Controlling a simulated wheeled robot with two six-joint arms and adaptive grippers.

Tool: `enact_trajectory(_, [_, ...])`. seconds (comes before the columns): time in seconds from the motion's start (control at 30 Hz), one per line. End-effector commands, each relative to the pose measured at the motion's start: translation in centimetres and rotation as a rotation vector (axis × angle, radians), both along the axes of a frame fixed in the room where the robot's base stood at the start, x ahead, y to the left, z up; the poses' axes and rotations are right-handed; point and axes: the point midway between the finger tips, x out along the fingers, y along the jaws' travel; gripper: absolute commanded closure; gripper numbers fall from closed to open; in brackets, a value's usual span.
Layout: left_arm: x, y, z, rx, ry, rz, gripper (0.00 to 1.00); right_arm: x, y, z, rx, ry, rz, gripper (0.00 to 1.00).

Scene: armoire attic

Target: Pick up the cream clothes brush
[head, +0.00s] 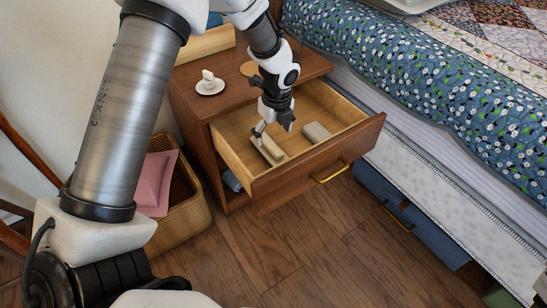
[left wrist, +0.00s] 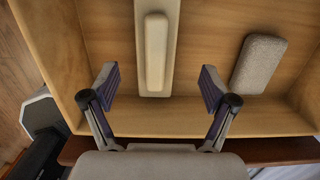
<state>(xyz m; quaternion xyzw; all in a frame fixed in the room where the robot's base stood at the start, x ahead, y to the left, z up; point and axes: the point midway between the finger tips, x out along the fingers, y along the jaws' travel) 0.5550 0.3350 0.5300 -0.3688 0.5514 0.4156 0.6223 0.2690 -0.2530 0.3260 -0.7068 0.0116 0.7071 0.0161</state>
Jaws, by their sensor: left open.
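The cream clothes brush (head: 269,150) lies in the open drawer (head: 317,160) of the brown nightstand. In the left wrist view the brush (left wrist: 155,55) shows as a long cream bar on a wider, pale base, running up the picture. My left gripper (head: 273,128) is over the drawer, pointing down and open. In the left wrist view its fingertips (left wrist: 158,75) stand apart on either side of the brush's near end, with a gap on both sides. Nothing is held.
A grey, rounded block (head: 316,132) lies in the drawer to the right of the brush, also in the left wrist view (left wrist: 259,64). Drawer walls stand around both. A wicker basket (head: 184,222) stands left, a bed right.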

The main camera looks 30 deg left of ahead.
Motion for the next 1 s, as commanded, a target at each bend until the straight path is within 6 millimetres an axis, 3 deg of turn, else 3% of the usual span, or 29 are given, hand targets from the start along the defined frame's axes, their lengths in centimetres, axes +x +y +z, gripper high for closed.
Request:
enact_trajectory(0.23, [-0.4,0.3,-4.7,0.0,0.002,0.0,0.15,0.0,0.0,-3.4,0.0,0.001,0.0,0.6])
enact_trajectory(0.5, [-0.3,0.4,-5.1,0.0,0.001,-0.001,0.15,0.0,0.0,-3.4,0.0,0.0,0.0,0.6])
enact_trajectory(0.53, [-0.3,0.4,-5.1,0.0,0.001,-0.001,0.18,0.0,0.0,-3.4,0.0,0.0,0.0,0.6])
enact_trajectory(0.7, [-0.3,0.4,-5.1,0.0,0.001,0.0,0.78,0.0,0.0,-3.4,0.0,0.0,0.0,0.6])
enact_trajectory(0.73, [-0.3,0.4,-5.1,0.0,0.001,0.0,0.84,0.0,0.0,-3.4,0.0,0.0,0.0,0.6])
enact_trajectory(1.0, [-0.3,0.4,-5.1,0.0,0.002,0.0,0.84,0.0,0.0,-3.3,0.0,0.001,0.0,0.6])
